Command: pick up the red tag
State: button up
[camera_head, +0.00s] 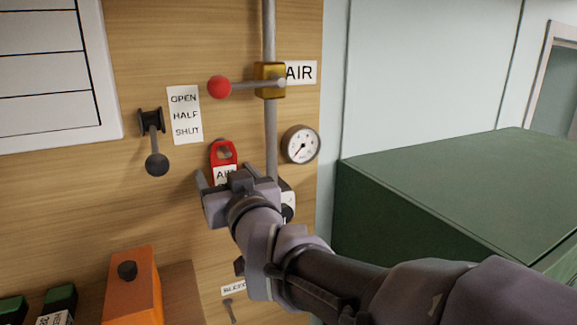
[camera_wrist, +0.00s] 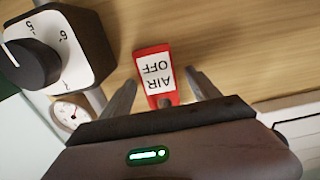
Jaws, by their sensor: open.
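The red tag (camera_head: 224,150) hangs on the wooden panel, below the lever with the red knob. In the head view its lower part is hidden behind my gripper (camera_head: 238,179). In the wrist view the tag (camera_wrist: 141,59) shows a white label reading "AIR OFF", upside down in that picture. My gripper (camera_wrist: 160,82) is open, with one finger on each side of the tag's near end in that view. No contact with the tag shows, and I cannot tell whether the fingers reach deep enough around it.
A pressure gauge (camera_head: 300,145) and vertical pipe (camera_head: 270,130) are close right of the tag. A red-knobbed lever (camera_head: 219,87) is above, a black lever (camera_head: 156,163) left. A black knob (camera_wrist: 30,63) sits beside my gripper. A green cabinet (camera_head: 450,195) stands right.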

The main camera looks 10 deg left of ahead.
jog(key=shift+s+d, duration=0.15)
jog(key=shift+c, duration=1.1)
jog(key=c, duration=1.2)
jog(key=shift+r+b, duration=0.4)
jog(key=shift+r, duration=0.3)
jog(key=b+v, duration=0.2)
jog(key=v, duration=1.5)
jog(key=shift+s, duration=0.35)
